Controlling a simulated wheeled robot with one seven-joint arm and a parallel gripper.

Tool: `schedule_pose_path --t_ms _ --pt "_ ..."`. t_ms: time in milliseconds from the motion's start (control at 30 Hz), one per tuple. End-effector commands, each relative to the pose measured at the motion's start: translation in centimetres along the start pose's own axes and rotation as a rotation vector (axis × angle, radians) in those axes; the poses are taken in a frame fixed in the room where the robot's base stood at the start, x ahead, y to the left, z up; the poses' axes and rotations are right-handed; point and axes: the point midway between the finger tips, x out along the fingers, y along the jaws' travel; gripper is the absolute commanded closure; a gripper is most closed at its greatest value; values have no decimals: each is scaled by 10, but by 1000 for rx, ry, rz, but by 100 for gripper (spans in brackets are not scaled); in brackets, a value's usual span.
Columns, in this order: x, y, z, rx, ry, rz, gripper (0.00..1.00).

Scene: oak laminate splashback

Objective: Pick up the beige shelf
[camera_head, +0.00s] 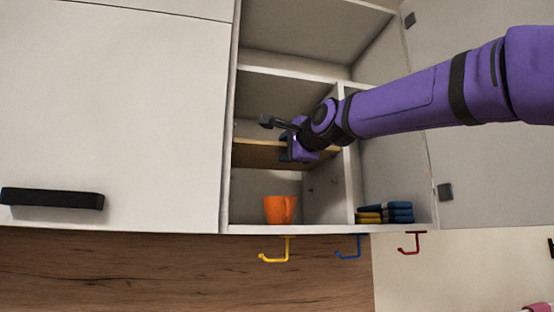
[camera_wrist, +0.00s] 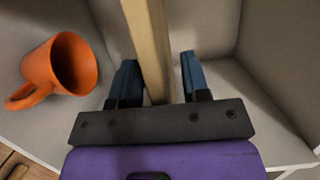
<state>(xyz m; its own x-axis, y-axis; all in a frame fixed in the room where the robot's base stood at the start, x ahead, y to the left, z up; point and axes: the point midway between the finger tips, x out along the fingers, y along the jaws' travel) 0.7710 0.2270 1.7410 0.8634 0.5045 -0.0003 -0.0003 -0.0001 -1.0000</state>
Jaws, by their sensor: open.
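The beige shelf (camera_head: 258,154) is a thin board lying level in the left compartment of the open cabinet. It also shows in the wrist view as a narrow beige bar (camera_wrist: 149,45). My gripper (camera_head: 280,138) is at the shelf's front edge, partly hidden by my own wrist in the head view. In the wrist view my gripper (camera_wrist: 160,80) is open, with one dark blue finger on each side of the shelf's edge. A gap shows between the right finger and the shelf; the left finger is very close to it, and I cannot tell whether they touch.
An orange mug (camera_head: 280,209) stands on the cabinet floor below the shelf and shows in the wrist view (camera_wrist: 38,68). Folded blue and yellow cloths (camera_head: 398,212) lie in the right compartment. A vertical divider (camera_head: 346,186) stands right of the shelf. Hooks (camera_head: 275,250) hang underneath.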

Motion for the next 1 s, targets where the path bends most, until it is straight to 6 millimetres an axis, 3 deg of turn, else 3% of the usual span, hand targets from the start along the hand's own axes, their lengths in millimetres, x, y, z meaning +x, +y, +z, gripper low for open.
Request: schedule_pose_path --t_ms 267,467,833,1000 --pt "2 0 0 0 -1 -1 57" --pt "2 0 0 0 0 0 100" --pt "1 -2 0 0 0 -3 100" --pt "1 -12 -1 0 1 -4 100"
